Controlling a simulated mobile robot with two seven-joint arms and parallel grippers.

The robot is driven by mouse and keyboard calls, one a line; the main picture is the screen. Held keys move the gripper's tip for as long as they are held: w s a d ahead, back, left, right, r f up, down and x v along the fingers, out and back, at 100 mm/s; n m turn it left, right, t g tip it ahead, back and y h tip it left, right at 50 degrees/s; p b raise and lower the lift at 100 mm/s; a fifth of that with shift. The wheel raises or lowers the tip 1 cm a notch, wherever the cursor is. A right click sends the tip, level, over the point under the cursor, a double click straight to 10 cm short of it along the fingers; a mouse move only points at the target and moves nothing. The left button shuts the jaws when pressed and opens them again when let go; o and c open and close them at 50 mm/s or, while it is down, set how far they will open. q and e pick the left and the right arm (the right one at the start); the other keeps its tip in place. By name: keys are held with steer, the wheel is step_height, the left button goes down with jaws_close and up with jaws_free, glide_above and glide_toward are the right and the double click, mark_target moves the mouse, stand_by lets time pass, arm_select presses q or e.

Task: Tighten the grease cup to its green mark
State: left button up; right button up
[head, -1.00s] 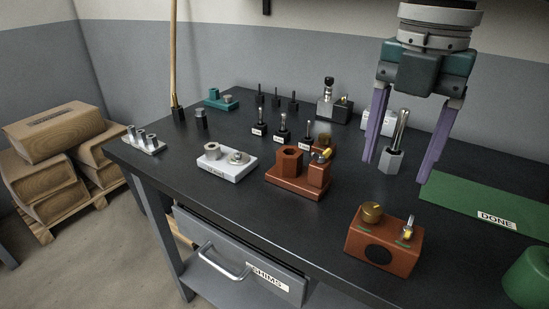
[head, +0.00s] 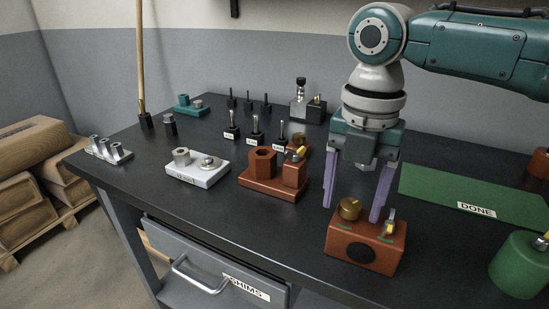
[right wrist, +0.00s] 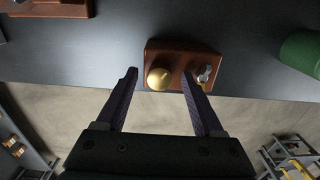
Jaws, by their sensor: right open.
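A brass grease cup (head: 349,209) with a round cap sits on the left part of a red-brown block (head: 366,250) near the bench's front edge. A green mark (head: 343,226) shows on the block by the cup. The cup also shows in the right wrist view (right wrist: 159,78). My right gripper (head: 351,214) points down over the block, open, with its purple fingers on either side of the cup. In the right wrist view the fingers (right wrist: 160,71) look apart from the cup. My left gripper is out of view.
A small metal fitting with a yellow part (head: 388,228) stands on the block close to the right finger. A green cylinder (head: 520,264) stands to the right, and a green DONE mat (head: 440,190) lies behind. Another red-brown fixture (head: 272,185) stands to the left.

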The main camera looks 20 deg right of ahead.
jaws_close()
stand_by(0.5)
